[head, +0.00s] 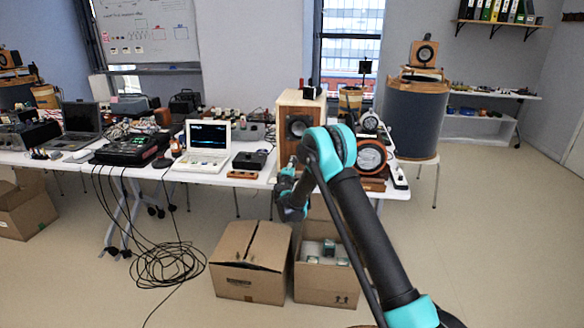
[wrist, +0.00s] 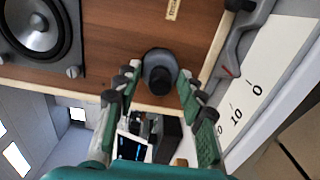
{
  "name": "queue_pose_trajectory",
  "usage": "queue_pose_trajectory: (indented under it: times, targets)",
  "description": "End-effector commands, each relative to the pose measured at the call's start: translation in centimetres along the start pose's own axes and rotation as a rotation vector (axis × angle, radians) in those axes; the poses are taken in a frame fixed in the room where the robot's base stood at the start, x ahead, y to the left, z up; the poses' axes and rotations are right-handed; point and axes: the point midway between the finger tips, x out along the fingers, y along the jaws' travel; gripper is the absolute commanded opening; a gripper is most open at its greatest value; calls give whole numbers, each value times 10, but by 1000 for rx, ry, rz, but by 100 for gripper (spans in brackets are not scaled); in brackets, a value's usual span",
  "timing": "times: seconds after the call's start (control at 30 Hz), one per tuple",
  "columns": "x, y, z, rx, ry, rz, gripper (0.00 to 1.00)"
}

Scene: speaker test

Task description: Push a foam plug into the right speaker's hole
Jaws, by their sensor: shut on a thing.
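The speaker, a tall wooden cabinet (head: 287,101) with a dark round driver, stands on the table at the middle of the head view. In the wrist view its brown wooden front (wrist: 115,55) fills the top, with the driver (wrist: 38,26) at upper left. My gripper (head: 284,190) is low in front of the cabinet in the head view. In the wrist view my gripper (wrist: 158,78) is shut on a dark grey round foam plug (wrist: 158,72), which is in front of the wood near the cabinet's edge. The hole is hidden, so I cannot tell whether the plug touches it.
A smaller round speaker (head: 371,157) stands right of the cabinet, partly behind my arm. A white laptop (head: 207,138) and a small black box (head: 250,160) are to the left. Cardboard boxes (head: 250,262) and coiled cables (head: 165,258) lie on the floor.

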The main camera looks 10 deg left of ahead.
Motion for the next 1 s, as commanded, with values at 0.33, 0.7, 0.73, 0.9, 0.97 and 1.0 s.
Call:
queue_pose_trajectory:
  times: [0.33, 0.7, 0.73, 0.9, 0.97, 1.0]
  targets:
    - [8, 0, 0, 0, 0, 0, 5]
    - [13, 0, 0, 0, 0, 0, 5]
    - [13, 0, 0, 0, 0, 0, 5]
    - [12, 0, 0, 0, 0, 0, 52]
    - [12, 0, 0, 0, 0, 0, 59]
    - [12, 0, 0, 0, 0, 0, 64]
